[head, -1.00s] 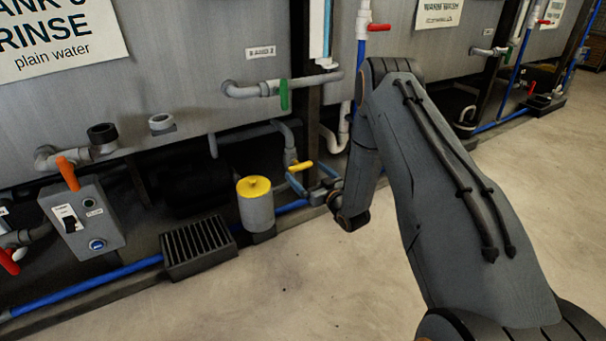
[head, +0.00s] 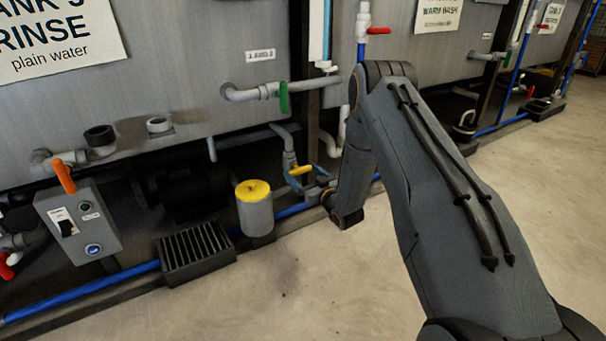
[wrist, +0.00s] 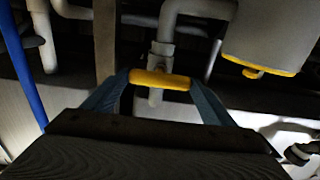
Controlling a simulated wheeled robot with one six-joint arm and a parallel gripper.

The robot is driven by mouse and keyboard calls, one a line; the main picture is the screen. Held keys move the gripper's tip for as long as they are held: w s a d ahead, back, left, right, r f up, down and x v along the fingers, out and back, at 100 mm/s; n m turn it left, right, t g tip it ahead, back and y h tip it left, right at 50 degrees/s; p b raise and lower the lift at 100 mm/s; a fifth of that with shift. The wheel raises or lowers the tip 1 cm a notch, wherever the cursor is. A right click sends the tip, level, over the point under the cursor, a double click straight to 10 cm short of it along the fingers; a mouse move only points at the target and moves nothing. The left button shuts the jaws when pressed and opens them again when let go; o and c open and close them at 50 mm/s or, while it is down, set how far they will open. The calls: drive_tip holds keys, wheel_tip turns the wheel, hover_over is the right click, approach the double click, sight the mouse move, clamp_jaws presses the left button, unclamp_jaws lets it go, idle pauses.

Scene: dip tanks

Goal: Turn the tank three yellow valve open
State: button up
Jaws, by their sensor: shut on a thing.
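The yellow valve handle (head: 300,170) sits on a grey pipe low under the tank, beside the dark upright post. In the wrist view the yellow handle (wrist: 160,79) lies crosswise in front of its grey pipe, slightly tilted. My gripper (wrist: 161,83) has its two blue-grey fingers at the handle's two ends and is shut on it. In the head view my gripper (head: 307,174) is small and partly hidden by my wrist.
A yellow-topped grey canister (head: 255,207) stands just left of the valve. A green-handled valve (head: 283,97) is above. A black slotted grate (head: 196,252) and a switch box (head: 80,222) are further left. Blue pipe (head: 85,290) runs along the floor. The floor at right is clear.

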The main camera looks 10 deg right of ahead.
drive_tip(key=shift+n, duration=0.3)
drive_tip(key=n+p, duration=0.3)
drive_tip(key=shift+s+r+n, duration=0.1)
drive_tip(key=shift+n, duration=0.2)
drive_tip(key=n+p, duration=0.3)
drive_tip(key=n, duration=0.1)
drive_tip(key=shift+n+p, duration=0.3)
drive_tip(key=n+p, duration=0.2)
drive_tip(key=n, duration=0.2)
drive_tip(key=shift+a+n, duration=0.1)
drive_tip(key=shift+n, duration=0.2)
drive_tip(key=shift+f+n+p, duration=0.2)
drive_tip(key=shift+n+p, duration=1.1)
drive_tip(key=shift+n, duration=0.9)
drive_tip(key=o, duration=1)
drive_tip(key=shift+o, duration=0.2)
